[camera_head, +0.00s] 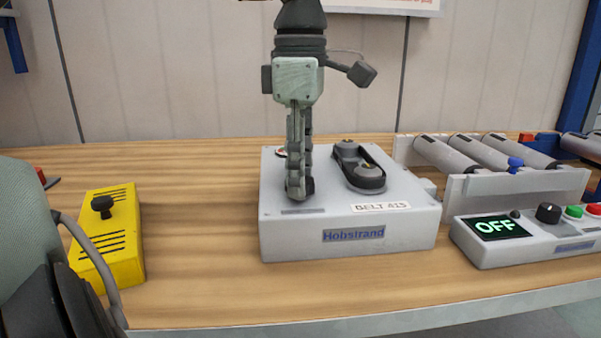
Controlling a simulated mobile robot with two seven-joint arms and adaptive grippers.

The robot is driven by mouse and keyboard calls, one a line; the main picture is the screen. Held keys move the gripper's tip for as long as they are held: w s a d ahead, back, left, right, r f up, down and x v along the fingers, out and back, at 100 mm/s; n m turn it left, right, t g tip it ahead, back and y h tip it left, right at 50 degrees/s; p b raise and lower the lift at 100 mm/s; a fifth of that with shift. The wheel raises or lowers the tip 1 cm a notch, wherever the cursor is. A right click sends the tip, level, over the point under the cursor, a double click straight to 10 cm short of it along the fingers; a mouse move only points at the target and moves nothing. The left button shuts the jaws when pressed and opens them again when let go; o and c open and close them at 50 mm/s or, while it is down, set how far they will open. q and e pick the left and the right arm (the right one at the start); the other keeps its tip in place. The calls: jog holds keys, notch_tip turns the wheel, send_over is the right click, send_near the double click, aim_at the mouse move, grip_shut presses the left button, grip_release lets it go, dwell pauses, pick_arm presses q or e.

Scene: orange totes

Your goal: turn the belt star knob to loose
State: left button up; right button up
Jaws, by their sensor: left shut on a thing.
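A light grey belt unit (278,235), labelled "Hobstrand" and "BELT 415", stands on the wooden bench. My left gripper (300,190) points straight down over the left part of its top. Its fingers are close together and shut on the belt star knob (309,187). The knob is mostly hidden by the fingers; only a small dark part shows beside the fingertips, so its turn position cannot be told. A dark belt around two pulleys (360,168) lies on the top to the right of the gripper. My right gripper is not in view.
A yellow box (125,235) with a black knob stands at the left. A roller conveyor (480,185) is at the right, behind a control box (520,245) whose display reads "OFF". The wooden bench (200,215) is clear between the yellow box and the belt unit.

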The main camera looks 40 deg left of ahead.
pick_arm(q)
jog(key=n, duration=0.3)
jog(key=shift+n+b, duration=0.4)
jog(key=shift+n, duration=0.9)
jog(key=n+b, duration=0.1)
jog(key=n, duration=0.1)
jog(key=shift+n, duration=0.4)
jog(key=n+b, duration=0.1)
jog(key=n, duration=0.2)
jog(key=shift+n, duration=0.3)
jog(key=n+b, duration=0.1)
jog(key=n, duration=0.3)
jog(key=shift+n, duration=0.3)
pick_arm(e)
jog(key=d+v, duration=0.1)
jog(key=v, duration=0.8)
pick_arm(q)
jog(key=n, duration=0.3)
jog(key=shift+b, duration=0.35)
jog(key=shift+n, duration=1)
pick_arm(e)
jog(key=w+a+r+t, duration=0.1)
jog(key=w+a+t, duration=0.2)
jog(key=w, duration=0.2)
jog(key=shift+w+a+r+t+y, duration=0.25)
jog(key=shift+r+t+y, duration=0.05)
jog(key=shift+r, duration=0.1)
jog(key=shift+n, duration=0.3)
